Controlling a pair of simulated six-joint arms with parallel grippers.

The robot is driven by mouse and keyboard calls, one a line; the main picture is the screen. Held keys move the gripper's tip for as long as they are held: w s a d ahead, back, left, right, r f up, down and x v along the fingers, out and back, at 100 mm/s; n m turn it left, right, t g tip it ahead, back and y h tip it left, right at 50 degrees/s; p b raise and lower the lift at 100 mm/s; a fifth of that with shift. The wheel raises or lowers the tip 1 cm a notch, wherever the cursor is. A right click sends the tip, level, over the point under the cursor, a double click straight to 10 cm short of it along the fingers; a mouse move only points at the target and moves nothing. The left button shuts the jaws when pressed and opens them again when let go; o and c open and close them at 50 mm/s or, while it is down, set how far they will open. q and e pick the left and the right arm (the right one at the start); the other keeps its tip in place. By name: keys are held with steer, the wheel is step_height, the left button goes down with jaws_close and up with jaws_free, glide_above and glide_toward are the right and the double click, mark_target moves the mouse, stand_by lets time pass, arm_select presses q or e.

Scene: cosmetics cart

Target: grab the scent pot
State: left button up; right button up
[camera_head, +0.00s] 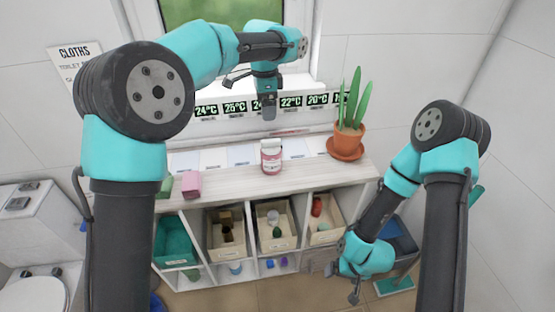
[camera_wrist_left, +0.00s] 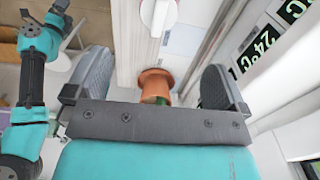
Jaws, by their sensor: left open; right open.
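My right gripper (camera_head: 354,291) is low at the right, in front of the shelf unit, open and away from the jar.
A plant in a terracotta pot (camera_head: 347,141) stands at the shelf's right end; that pot shows beyond my left fingers (camera_wrist_left: 156,78). Bins (camera_head: 277,226) fill the compartments below. A window is behind.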

mark_target(271, 146)
arm_select(q)
steer(key=shift+s+d+r, duration=0.1)
steer(key=shift+d+r, duration=0.15)
steer(key=shift+d, duration=0.35)
step_height(271, 146, down, 12)
steer(key=shift+f, duration=0.1)
steer(key=shift+f, duration=0.1)
stand_by(0.3)
steer(key=shift+w+f, duration=0.2)
steer(key=shift+f, duration=2.35)
